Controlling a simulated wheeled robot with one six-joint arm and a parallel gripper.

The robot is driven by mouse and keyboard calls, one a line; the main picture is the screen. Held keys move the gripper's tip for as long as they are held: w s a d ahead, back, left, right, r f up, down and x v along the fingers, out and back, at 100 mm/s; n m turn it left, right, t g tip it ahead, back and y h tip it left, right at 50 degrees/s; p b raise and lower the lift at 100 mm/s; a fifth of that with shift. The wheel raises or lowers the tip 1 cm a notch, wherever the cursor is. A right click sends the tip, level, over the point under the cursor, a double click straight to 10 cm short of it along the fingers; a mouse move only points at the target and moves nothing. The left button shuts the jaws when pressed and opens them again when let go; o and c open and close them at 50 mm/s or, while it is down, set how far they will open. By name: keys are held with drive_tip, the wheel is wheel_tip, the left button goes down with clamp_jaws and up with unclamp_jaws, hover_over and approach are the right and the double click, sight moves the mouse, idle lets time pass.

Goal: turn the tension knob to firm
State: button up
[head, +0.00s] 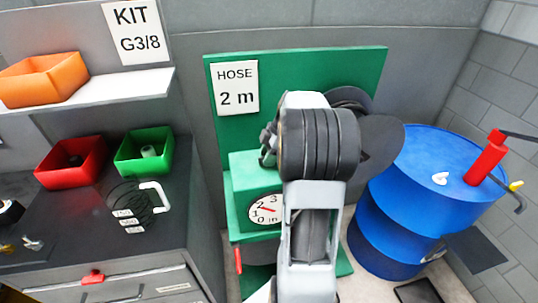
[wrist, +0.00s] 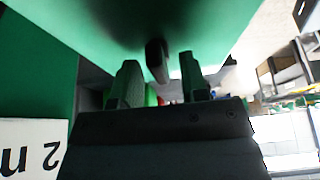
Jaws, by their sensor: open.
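In the wrist view, a dark elongated knob (wrist: 155,52), which looks like the tension knob, stands out from a green surface. My gripper (wrist: 159,66) is open, with one finger on each side of the knob. A gap shows on both sides, so the fingers appear apart from it. No soft or firm marks can be read. My arm covers the knob and most of my gripper there.
A green back panel (head: 309,68) bears a "HOSE 2 m" sign (head: 236,88). A dark reel (head: 385,140) is right of my arm. A blue drum (head: 385,238) with a red pump (head: 485,160) stands at right. A dark-topped cabinet (head: 100,228) with red and green bins is at left.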

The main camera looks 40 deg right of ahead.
clamp_jaws()
